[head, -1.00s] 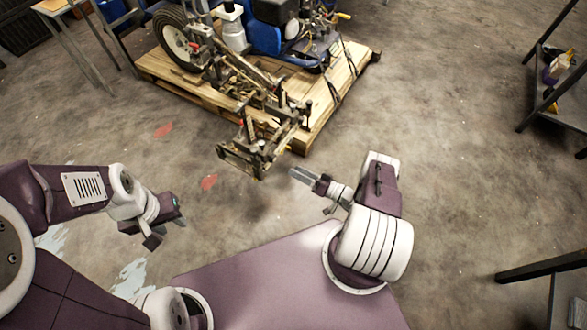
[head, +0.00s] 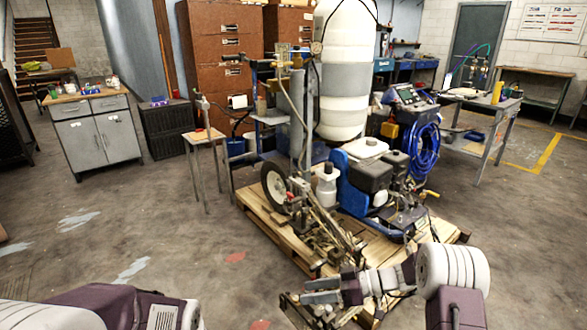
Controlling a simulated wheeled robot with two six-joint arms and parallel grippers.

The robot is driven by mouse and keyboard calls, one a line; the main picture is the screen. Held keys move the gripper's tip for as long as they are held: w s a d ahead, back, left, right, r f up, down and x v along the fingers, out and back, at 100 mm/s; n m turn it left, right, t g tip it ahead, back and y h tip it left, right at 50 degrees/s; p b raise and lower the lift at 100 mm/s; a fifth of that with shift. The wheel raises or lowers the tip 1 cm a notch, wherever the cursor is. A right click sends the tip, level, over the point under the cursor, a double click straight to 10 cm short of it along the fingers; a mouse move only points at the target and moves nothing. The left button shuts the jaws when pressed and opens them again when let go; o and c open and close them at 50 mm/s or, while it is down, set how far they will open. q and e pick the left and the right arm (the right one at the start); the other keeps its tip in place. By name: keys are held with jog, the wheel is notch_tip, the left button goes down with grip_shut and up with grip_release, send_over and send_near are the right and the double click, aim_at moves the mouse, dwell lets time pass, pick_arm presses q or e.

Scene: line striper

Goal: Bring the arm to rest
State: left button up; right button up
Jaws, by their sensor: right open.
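My right arm comes in from the lower right, and its gripper (head: 308,291) is open and empty. In the picture it overlaps the front end of the line striper (head: 365,180); I cannot tell whether they touch. The striper is a blue and black machine with a wheel, a white tank and a coiled blue hose, standing on a wooden pallet (head: 285,238). Only part of my left arm shows at the lower left edge; its gripper is out of view.
A grey cabinet (head: 97,132) and a small stool (head: 204,142) stand at the left. Brown filing cabinets (head: 222,60) are behind. A workbench (head: 480,130) stands at the right. The concrete floor at the left is clear.

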jog(key=s+r+m+g+h, duration=0.1)
jog(key=s+r+g+h, duration=0.15)
jog(key=s+h, duration=0.85)
jog(key=s+d+f+m+t+h, duration=0.1)
jog(key=s+d+f+m, duration=0.25)
jog(key=s+d, duration=0.2)
jog(key=s+d+f+m+t+h, duration=0.1)
jog(key=s+d+f+m+h, duration=0.1)
jog(key=s+d+m, duration=0.3)
notch_tip(320, 180, up, 26)
jog(key=w+d+m+p, duration=0.2)
jog(key=m+p, duration=0.1)
jog(key=p, duration=2.3)
jog(key=shift+w, duration=0.2)
jog(key=shift+w+f+t, duration=0.1)
jog(key=shift+t, duration=0.15)
